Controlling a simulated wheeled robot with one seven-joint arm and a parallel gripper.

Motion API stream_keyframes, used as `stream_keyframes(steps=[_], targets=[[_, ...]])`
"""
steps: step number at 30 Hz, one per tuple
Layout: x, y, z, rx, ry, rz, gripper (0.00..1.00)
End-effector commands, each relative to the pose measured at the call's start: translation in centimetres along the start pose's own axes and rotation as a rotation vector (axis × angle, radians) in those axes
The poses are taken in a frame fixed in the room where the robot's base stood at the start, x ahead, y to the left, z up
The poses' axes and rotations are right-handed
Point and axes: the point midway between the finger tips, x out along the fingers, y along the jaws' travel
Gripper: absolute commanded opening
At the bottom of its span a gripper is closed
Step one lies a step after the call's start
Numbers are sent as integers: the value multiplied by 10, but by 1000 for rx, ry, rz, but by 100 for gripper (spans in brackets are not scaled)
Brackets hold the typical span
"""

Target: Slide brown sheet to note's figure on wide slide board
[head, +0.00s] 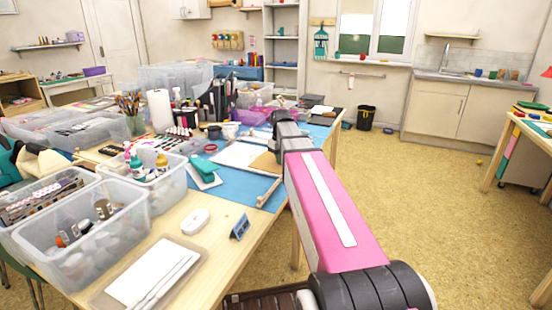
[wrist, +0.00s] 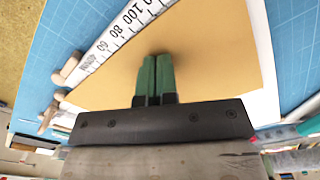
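The brown sheet (wrist: 210,60) fills the middle of the wrist view, beside a white scale strip (wrist: 125,30) with printed numbers; 40, 60, 80 and 100 are legible. In the head view the sheet (head: 266,163) is partly hidden by my arm and lies at the right side of a white board (head: 232,153). My gripper (wrist: 155,62) has its two green fingers together over the sheet, with nothing visible between them. I cannot tell whether the tips touch the sheet. A small blue note (head: 240,227) stands near the table's front edge; its figure is too small to read.
A blue mat (head: 230,193) lies under the board. Wooden knobs (wrist: 70,65) stand beside the scale. A teal stapler-like thing (head: 203,167), a white mouse-like thing (head: 194,220) and clear bins (head: 85,245) crowd the left. Open floor lies to the right of the table.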

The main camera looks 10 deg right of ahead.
Motion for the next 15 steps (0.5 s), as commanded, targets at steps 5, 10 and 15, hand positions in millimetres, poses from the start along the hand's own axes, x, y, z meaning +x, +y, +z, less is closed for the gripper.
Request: stream_keyframes(steps=[5,10,15], targets=[[0,0,0,0,1,0,0],[0,1,0,0,2,0,0],[1,4,3,0,2,0,0]])
